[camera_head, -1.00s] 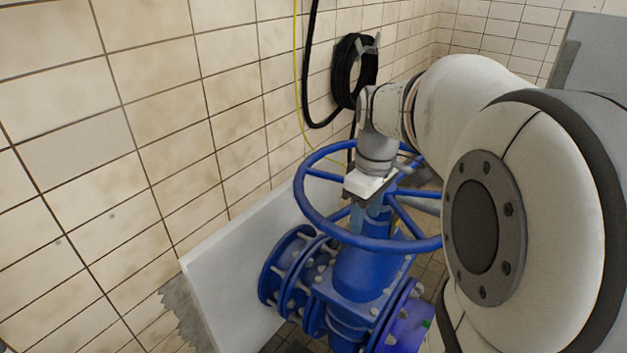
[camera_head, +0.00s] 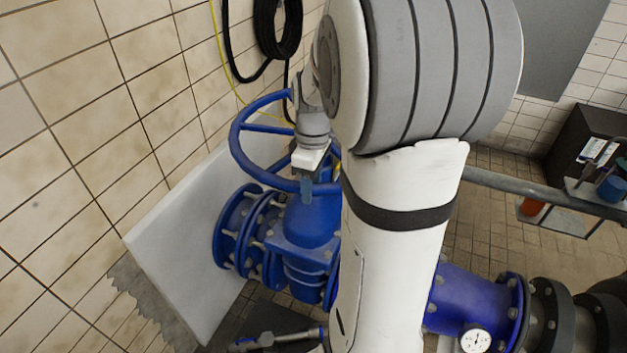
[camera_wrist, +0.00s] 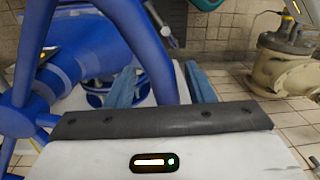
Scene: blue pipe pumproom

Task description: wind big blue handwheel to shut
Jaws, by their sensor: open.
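The big blue handwheel (camera_head: 240,152) sits on top of a blue flanged valve (camera_head: 303,225). Its right part is hidden behind my arm. My gripper (camera_head: 307,186) points down at the near side of the wheel rim. In the wrist view, my gripper (camera_wrist: 161,86) is open, with one blue-grey finger on either side of the blue rim (camera_wrist: 148,45). I cannot tell whether either finger touches the rim. The wheel's hub and spokes (camera_wrist: 20,115) show at the left of the wrist view.
A tiled wall and a white panel (camera_head: 185,240) stand close on the left. A black hose coil (camera_head: 278,28) hangs on the wall behind. A blue pipe with a pressure gauge (camera_head: 475,340) runs right. A grey rail (camera_head: 545,190) crosses the right side, with tiled floor beyond.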

